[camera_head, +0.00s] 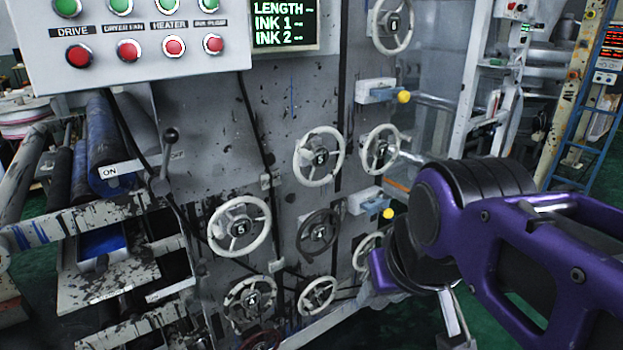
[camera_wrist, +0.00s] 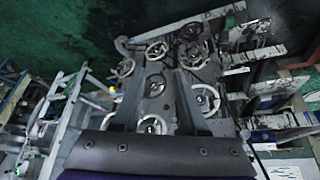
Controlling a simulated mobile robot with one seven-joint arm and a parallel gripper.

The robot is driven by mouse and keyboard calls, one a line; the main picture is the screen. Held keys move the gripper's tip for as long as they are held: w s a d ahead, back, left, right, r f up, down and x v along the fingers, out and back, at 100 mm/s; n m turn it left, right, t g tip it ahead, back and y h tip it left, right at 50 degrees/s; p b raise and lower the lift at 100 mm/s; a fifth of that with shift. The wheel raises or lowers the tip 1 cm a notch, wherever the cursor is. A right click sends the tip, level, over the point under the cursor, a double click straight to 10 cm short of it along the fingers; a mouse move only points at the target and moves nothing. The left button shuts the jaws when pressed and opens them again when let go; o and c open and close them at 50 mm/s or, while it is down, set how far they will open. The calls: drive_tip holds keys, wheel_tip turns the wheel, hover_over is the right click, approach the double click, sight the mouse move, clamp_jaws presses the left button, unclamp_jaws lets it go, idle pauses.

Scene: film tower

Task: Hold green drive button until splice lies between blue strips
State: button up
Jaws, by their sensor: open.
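The green drive button (camera_head: 67,6) is at the top left of the white control panel (camera_head: 140,75), cut by the picture's upper edge. The DRIVE label and a red button (camera_head: 79,55) are below it. Two short blue marks (camera_head: 20,237) show on a pale, stained bar at the lower left; I cannot tell whether they are the blue strips. I cannot make out a splice. My purple and black arm (camera_head: 520,240) fills the lower right, well away from the button.
Several white handwheels (camera_head: 319,157) stick out from the grey, ink-spotted machine front. Yellow-knobbed blue handles (camera_head: 404,97) are near my arm. A black lever (camera_head: 170,136) stands below the panel. Rollers (camera_head: 88,150) and shelves are at left. Green floor (camera_head: 485,325) shows below my arm.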

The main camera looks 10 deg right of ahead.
drive_tip(key=shift+d, duration=0.1)
drive_tip(key=shift+c, duration=0.3)
clamp_jaws()
idle(1.6)
